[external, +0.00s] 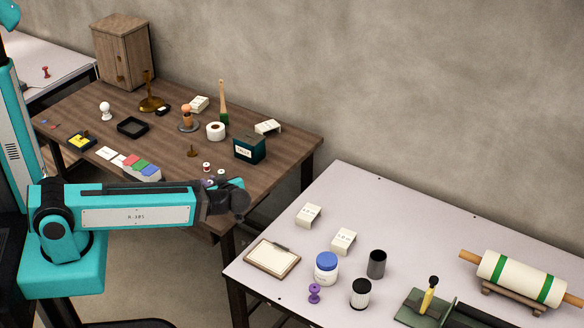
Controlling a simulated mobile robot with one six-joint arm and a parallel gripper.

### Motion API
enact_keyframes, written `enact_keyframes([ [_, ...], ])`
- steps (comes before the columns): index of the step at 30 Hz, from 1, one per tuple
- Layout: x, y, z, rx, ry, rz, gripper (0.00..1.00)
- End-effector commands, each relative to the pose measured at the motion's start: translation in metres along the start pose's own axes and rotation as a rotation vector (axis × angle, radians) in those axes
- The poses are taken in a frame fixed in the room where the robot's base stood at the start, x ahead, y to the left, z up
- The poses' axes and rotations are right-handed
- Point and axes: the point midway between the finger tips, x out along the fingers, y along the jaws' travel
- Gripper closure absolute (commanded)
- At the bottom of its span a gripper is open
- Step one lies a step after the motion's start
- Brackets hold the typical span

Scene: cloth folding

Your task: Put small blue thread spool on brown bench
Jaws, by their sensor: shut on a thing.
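The brown bench (290,138) is the dark wooden table at the left and back. My gripper (236,200) is at its front right edge, at the end of my teal arm. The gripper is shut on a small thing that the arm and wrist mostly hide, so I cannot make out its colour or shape. Small spool-like things stand on the bench just behind the wrist: a white and reddish one (207,167) and a pale greenish one (221,173). A small purple thing (207,182) shows at the arm's upper edge. I cannot clearly pick out a blue spool.
A dark green tin (250,147), a white tape roll (215,131) and colored cards (140,166) crowd the bench. A wooden cabinet (124,50) stands at its back. A pale table (400,220) at right, across a gap, holds jars, a clipboard and a roller.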

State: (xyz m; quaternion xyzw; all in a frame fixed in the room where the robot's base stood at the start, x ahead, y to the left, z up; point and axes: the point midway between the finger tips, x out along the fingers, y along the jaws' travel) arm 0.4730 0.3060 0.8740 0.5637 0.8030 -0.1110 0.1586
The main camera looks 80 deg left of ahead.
Motion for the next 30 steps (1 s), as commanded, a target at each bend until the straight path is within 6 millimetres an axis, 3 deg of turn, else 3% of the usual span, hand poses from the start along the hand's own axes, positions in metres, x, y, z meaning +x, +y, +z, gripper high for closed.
enact_keyframes([
  [30,0.008,0.024,0.004,-0.002,0.0,-0.001,1.0],
])
